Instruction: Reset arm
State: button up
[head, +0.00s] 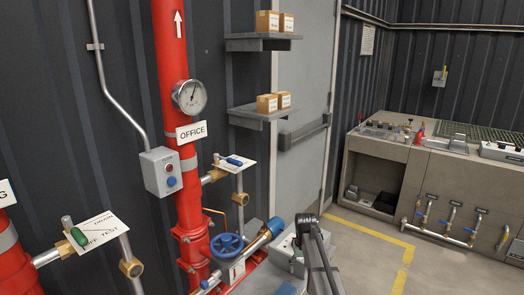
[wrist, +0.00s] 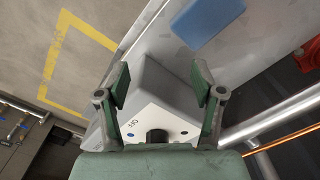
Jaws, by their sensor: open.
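My gripper (wrist: 160,84) is open in the wrist view, its two green-padded fingers spread apart with nothing held between them. Beyond and between the fingers is a light grey control box (wrist: 150,105) with a black knob, an "OFF" label and blue dots. I cannot tell how far the fingertips are from it. In the head view my arm reaches in from the bottom, in front of a light grey box (head: 285,256) low beside the pipework. The arm partly covers that box, and the fingers cannot be made out there.
A red riser pipe (head: 176,130) with a gauge (head: 189,96) stands left of the arm. A blue handwheel (head: 227,245) and pipes are close by. Shelves (head: 262,112) with small cartons hang behind. A workbench (head: 400,150) is at right; the floor before it is clear.

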jog(key=s+f, duration=0.3)
jog(key=s, duration=0.7)
jog(key=s+f, duration=0.3)
jog(key=s, duration=0.8)
jog(key=s+f, duration=0.4)
jog(key=s, duration=0.6)
jog(key=s+f+g, duration=0.3)
jog(key=s+f, duration=0.6)
jog(key=s, duration=0.5)
jog(key=s+f+g, duration=0.3)
jog(key=s+f, duration=0.6)
jog(key=s, duration=0.5)
jog(key=shift+s+m+g, duration=0.2)
jog(key=shift+m+g, duration=0.2)
